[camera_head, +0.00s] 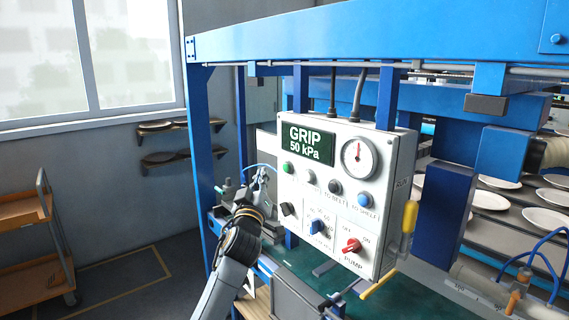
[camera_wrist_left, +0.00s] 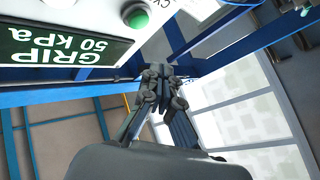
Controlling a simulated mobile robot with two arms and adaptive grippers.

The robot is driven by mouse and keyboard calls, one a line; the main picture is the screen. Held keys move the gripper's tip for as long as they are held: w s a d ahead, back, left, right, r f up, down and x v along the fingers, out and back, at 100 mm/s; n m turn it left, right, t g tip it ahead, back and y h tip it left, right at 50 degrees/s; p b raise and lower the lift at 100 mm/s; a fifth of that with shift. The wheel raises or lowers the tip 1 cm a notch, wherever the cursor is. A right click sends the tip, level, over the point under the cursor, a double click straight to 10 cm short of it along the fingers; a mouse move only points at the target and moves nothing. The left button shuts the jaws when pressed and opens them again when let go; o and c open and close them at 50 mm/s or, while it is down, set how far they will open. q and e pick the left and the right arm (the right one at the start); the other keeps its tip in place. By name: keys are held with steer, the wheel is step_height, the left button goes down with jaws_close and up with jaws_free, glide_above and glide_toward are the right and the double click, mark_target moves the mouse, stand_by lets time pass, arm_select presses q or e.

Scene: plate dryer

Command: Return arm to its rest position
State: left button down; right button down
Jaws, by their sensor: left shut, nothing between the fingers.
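My left arm comes in from the bottom of the head view, and my left gripper (camera_head: 262,176) is at the left side of the control box (camera_head: 296,240). The gripper is shut and empty. In the left wrist view the gripper (camera_wrist_left: 160,78) shows with its fingers together, in front of a blue frame beam and a window. The green button (camera_wrist_left: 137,17) and the display (camera_wrist_left: 60,46) reading GRIP 50 kPa are close by in that view. The gripper appears apart from the box. My right gripper is in neither view.
A blue machine frame (camera_head: 380,38) surrounds the box, with white plates (camera_head: 489,200) on racks at the right. The box carries a gauge (camera_head: 358,158), knobs and a yellow handle (camera_head: 410,216). A wooden-shelved cart (camera_head: 30,265) stands at the left; the floor between is clear.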

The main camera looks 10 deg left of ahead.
arm_select(q)
steer(key=shift+s+a, duration=0.25)
steer(key=shift+s, duration=0.15)
